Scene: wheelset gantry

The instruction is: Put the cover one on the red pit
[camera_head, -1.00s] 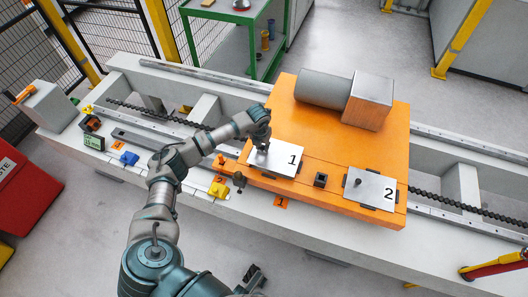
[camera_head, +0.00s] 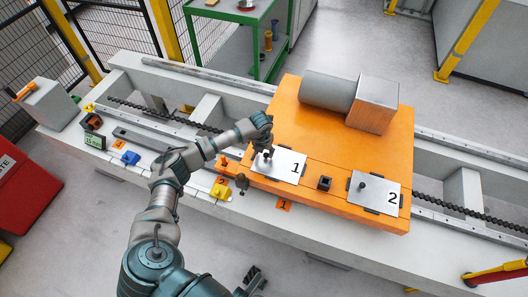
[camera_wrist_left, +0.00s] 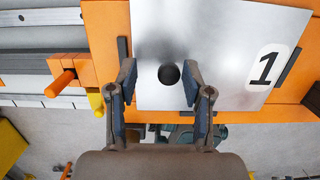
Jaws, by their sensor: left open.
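Cover one is a grey metal plate (camera_head: 287,172) marked 1, lying flat on the orange housing (camera_head: 330,140); it also shows in the left wrist view (camera_wrist_left: 215,50). Its dark round knob (camera_head: 268,153) stands up near its left end. My left gripper (camera_head: 263,147) is open over the knob. In the left wrist view its fingers (camera_wrist_left: 160,80) lie either side of the knob (camera_wrist_left: 169,74), with gaps visible. My right gripper (camera_head: 252,280) shows partly as a dark shape at the bottom edge; its jaws are unclear.
A second plate (camera_head: 374,191) marked 2 lies to the right, with a small black socket (camera_head: 324,183) between the plates. A grey cylinder (camera_head: 328,90) and block (camera_head: 372,105) stand behind. A red bin (camera_head: 22,190) stands at far left. Yellow and blue parts lie on the bench's left.

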